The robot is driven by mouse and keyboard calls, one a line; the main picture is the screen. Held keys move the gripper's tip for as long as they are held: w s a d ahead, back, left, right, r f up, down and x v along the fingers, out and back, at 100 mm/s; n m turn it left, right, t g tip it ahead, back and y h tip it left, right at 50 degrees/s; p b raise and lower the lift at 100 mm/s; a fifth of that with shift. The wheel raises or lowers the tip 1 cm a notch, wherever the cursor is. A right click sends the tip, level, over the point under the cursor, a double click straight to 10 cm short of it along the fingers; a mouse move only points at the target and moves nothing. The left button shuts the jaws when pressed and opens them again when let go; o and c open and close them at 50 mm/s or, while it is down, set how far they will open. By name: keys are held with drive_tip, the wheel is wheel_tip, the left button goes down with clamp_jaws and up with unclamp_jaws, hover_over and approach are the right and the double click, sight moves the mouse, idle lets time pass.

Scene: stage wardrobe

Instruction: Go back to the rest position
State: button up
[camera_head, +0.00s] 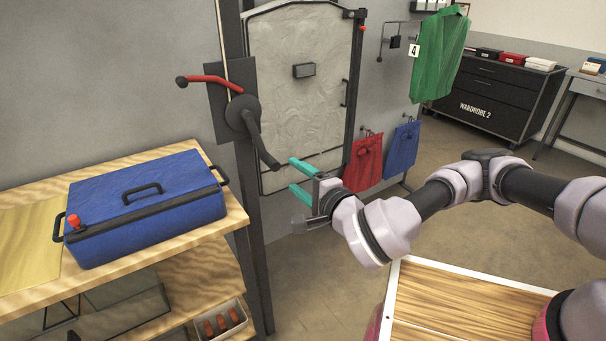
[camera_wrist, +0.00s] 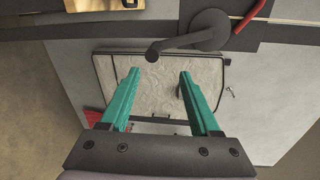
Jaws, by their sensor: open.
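My gripper (camera_head: 296,178) is open with its two teal fingers apart and nothing between them. In the head view it points left, in front of the lower part of a pale door panel (camera_head: 295,90). The wrist view shows both fingertips (camera_wrist: 160,72) with the panel (camera_wrist: 155,88) beyond them. A crank with a dark hub (camera_head: 243,113) and a red handle (camera_head: 208,80) sits on the post left of the panel. The crank's dark lower arm (camera_head: 262,143) ends close to the fingertips in the head view; I cannot tell whether they touch.
A blue case (camera_head: 140,205) with a red knob lies on a wooden shelf (camera_head: 205,227) at left. A tray (camera_head: 222,322) sits below. Red (camera_head: 363,163) and blue (camera_head: 403,148) bags and a green garment (camera_head: 440,55) hang behind. A dark drawer cabinet (camera_head: 490,98) stands at back right. Open floor lies between.

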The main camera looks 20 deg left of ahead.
drive_tip(key=s+d+r+m+g+y, duration=0.25)
drive_tip(key=r+m+g, duration=0.35)
drive_tip(key=m, duration=0.5)
drive_tip(key=s+d+r+m+g+y, duration=0.1)
drive_tip(key=r+m+g+y, duration=0.4)
drive_tip(key=m, duration=0.7)
drive_tip(key=s+d+r+m+g+y, duration=0.1)
drive_tip(key=s+r+m+g+y, duration=0.1)
drive_tip(key=r+m+g, duration=0.7)
drive_tip(key=w+d+f+n+t+h, duration=0.25)
drive_tip(key=d+n+h, duration=0.55)
drive_tip(key=d+n, duration=0.4)
drive_tip(key=w+d+f+n+t+h, duration=0.3)
drive_tip(key=d+n+h, duration=0.55)
drive_tip(key=n, duration=0.65)
drive_tip(key=w+d+r+n+t+h, duration=0.2)
drive_tip(key=d+r+n+t, duration=0.2)
drive_tip(key=d, duration=0.6)
drive_tip(key=w+d+r+n+t+h, duration=0.2)
drive_tip(key=d+r+n+t, duration=0.3)
drive_tip(key=d+r+t, duration=0.3)
drive_tip(key=d+r, duration=0.3)
drive_tip(key=shift+w, duration=0.2)
